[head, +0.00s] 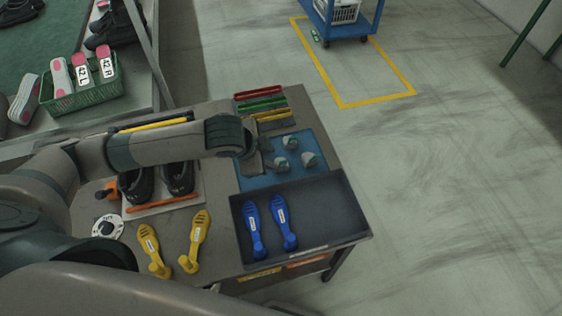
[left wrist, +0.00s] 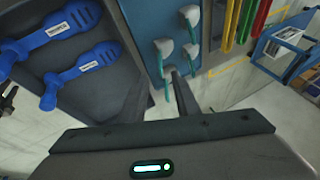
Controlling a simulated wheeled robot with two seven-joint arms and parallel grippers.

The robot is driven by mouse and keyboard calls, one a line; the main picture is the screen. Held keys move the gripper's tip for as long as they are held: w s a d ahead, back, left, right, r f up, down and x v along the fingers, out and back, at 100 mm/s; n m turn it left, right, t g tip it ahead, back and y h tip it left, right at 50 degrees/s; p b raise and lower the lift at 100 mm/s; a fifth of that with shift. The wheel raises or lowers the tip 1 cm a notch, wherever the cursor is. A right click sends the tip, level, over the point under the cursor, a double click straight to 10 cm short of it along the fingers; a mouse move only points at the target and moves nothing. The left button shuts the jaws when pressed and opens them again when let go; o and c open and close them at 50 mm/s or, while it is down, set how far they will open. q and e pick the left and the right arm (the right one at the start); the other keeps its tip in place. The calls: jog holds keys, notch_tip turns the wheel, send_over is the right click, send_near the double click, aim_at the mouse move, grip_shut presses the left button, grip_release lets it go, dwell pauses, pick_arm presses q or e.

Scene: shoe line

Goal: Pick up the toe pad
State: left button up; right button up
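Several toe pads, pale grey with teal edges, stand on a blue mat (head: 252,183) on the table. In the head view one toe pad (head: 290,142) is at the back, one (head: 281,163) is nearest my left gripper, and one (head: 308,159) is at the right. My left gripper (head: 268,153) is over the mat's left part, just left of the pads. My right gripper is not seen.
A dark tray (head: 340,212) with two blue shoe-shaped pieces (head: 284,222) adjoins the mat in front. Red, green and yellow strips (head: 262,103) lie behind it. Black shoes (head: 180,178) and yellow pieces (head: 196,240) are to the left. Open floor lies right of the table.

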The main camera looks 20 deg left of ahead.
aim_at(281, 163)
pick_arm(q)
jog(key=x, duration=0.4)
jog(key=shift+w+d+f+p, duration=0.1)
jog(key=shift+w+f+p, duration=0.05)
jog(key=shift+f+p, duration=0.2)
jog(key=shift+w, duration=0.1)
jog(key=p+x, duration=0.2)
jog(key=x, duration=0.2)
jog(key=shift+w+d+f, duration=0.15)
jog(key=shift+w+f, duration=0.15)
jog(key=shift+f, duration=0.15)
